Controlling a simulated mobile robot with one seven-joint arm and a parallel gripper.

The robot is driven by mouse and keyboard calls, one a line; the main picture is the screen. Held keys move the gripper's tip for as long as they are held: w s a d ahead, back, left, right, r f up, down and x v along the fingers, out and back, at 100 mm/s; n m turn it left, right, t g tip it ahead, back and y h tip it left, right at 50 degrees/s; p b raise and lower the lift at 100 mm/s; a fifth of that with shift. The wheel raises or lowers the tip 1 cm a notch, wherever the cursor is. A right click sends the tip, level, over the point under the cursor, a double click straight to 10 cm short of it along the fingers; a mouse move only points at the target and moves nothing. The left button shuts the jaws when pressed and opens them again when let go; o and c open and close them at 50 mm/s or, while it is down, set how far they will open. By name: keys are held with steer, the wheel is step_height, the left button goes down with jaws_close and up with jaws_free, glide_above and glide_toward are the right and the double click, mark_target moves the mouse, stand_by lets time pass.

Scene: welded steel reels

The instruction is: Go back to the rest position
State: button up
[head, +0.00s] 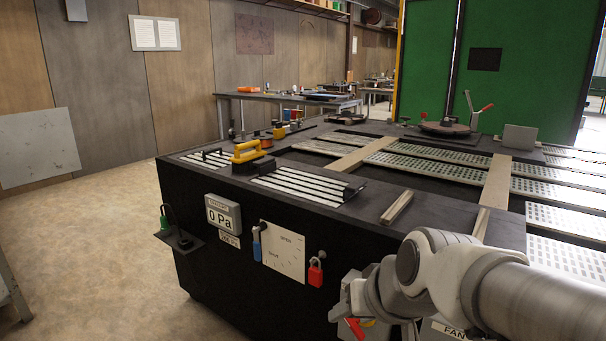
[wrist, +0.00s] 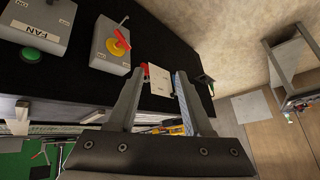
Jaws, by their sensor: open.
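My gripper (head: 346,308) is low in front of the black bench's near side, at the lower right of the head view. In the wrist view my gripper (wrist: 160,74) has its two fingers apart, with nothing held between them. A white plate with a dial (head: 283,256) is on the bench front, with a blue handle (head: 257,243) at its left. A red padlock (head: 316,272) hangs to its right. The white plate (wrist: 160,80) shows between the fingers in the wrist view, beyond the tips. No marked rest position shows.
The black bench (head: 200,240) carries slotted metal panels and a yellow-handled tool (head: 248,151). A grey box with a red knob (wrist: 118,42) and a FAN box with a green button (wrist: 33,55) are near my gripper. Open floor (head: 100,250) lies left.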

steer(key=s+d+g+h, duration=0.1)
steer(key=s+d+h, duration=0.1)
steer(key=s+d, duration=0.6)
step_height(320, 180, up, 18)
steer(key=s+a+p, duration=0.1)
steer(key=p, duration=1.6)
steer(key=shift+s+a+m, duration=0.3)
steer(key=shift+s, duration=0.1)
steer(key=shift+d, duration=0.15)
